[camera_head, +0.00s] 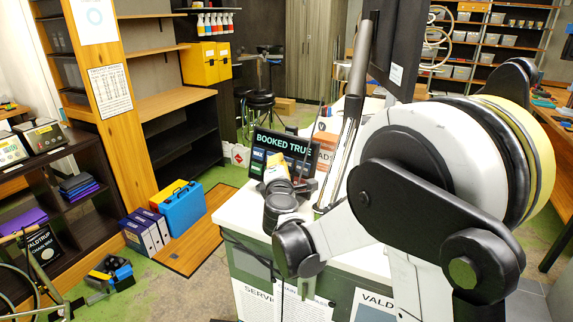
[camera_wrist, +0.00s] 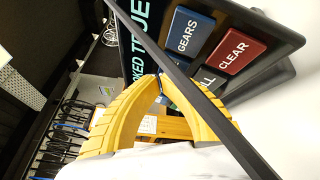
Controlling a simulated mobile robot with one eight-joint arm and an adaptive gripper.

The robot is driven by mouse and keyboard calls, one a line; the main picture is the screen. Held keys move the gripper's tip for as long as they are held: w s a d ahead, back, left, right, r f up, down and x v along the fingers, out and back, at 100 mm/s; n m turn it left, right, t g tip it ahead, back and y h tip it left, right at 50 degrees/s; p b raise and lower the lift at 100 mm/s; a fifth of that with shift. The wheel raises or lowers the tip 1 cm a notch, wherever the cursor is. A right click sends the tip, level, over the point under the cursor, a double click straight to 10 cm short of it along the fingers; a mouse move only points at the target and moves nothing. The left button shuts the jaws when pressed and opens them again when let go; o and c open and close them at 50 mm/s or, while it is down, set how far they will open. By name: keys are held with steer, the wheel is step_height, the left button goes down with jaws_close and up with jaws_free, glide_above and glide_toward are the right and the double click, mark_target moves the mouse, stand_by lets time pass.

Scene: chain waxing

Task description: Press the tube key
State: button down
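The dark terminal (camera_head: 299,147) stands tilted on the white counter, its display reading "BOOKED TRUE". In the head view, a key labelled WAX (camera_head: 258,155) shows at its left; other keys are small or covered by my arm. In the wrist view the panel is rotated and close, with a blue GEARS key (camera_wrist: 189,32), a red CLEAR key (camera_wrist: 233,50) and a dark key ending in "LL" (camera_wrist: 207,81). No TUBE label is readable. My gripper (camera_wrist: 161,80) has yellow fingers meeting at the tips in front of the panel's lower keys; contact cannot be told.
A long dark bar (camera_wrist: 215,103) crosses diagonally in front of my fingers. The white counter (camera_head: 240,213) has posters on its front. A grey metal pole (camera_head: 352,100) rises behind my arm. A blue case (camera_head: 184,209) and binders stand on the floor at left.

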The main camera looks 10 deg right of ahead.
steer(key=shift+w+d+f, duration=0.1)
steer(key=shift+w+d, duration=0.15)
stand_by(0.4)
steer(key=shift+s+a, duration=0.1)
steer(key=shift+s+a+r, duration=0.25)
steer(key=shift+s+a, duration=0.2)
steer(key=shift+s, duration=0.05)
stand_by(0.4)
steer(key=s+a, duration=0.1)
steer(key=s+a+r, duration=0.1)
steer(key=s+a, duration=0.1)
steer(key=shift+s+a+r, duration=0.15)
steer(key=shift+a, duration=0.1)
stand_by(0.6)
